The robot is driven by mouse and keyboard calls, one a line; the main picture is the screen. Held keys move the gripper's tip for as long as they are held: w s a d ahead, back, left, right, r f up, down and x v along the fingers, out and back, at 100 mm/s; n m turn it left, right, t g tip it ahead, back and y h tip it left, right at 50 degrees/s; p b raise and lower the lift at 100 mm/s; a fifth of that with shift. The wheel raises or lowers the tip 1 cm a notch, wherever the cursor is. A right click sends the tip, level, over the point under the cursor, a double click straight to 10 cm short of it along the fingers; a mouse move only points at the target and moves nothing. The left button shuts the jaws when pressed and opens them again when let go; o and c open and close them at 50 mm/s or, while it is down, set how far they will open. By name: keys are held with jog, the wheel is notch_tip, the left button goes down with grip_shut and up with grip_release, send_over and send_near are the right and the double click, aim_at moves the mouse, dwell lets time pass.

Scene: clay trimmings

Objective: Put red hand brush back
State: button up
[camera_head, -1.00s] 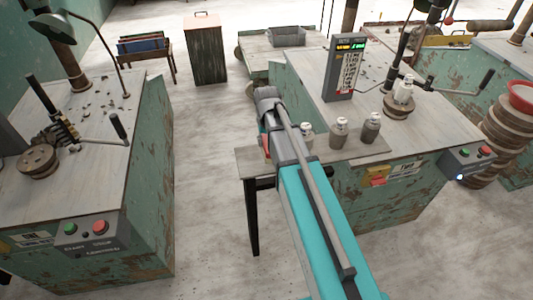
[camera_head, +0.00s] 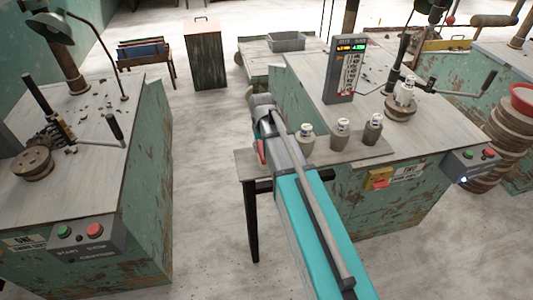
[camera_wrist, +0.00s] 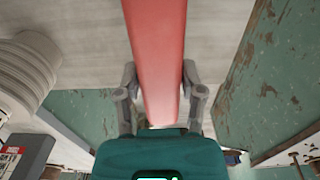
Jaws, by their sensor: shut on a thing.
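The red hand brush (camera_wrist: 157,45) fills the upper middle of the wrist view as a long red bar. My gripper (camera_wrist: 159,78) has its two grey fingers on either side of it and is shut on it. In the head view, a small red part of the brush (camera_head: 261,151) shows beside my arm, over the small side table (camera_head: 246,164). My arm hides most of the gripper and brush there. I cannot tell whether the brush touches the table.
A second green machine (camera_head: 140,190) stands at left. The floor (camera_head: 205,180) between is clear.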

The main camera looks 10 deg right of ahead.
jog(key=shift+f+b, duration=0.6)
jog(key=shift+f, duration=0.3)
jog(key=shift+f, duration=0.15)
jog(key=o, duration=1)
notch_tip(320, 180, up, 12)
jog(key=p, duration=1.2)
jog(key=shift+r, duration=0.2)
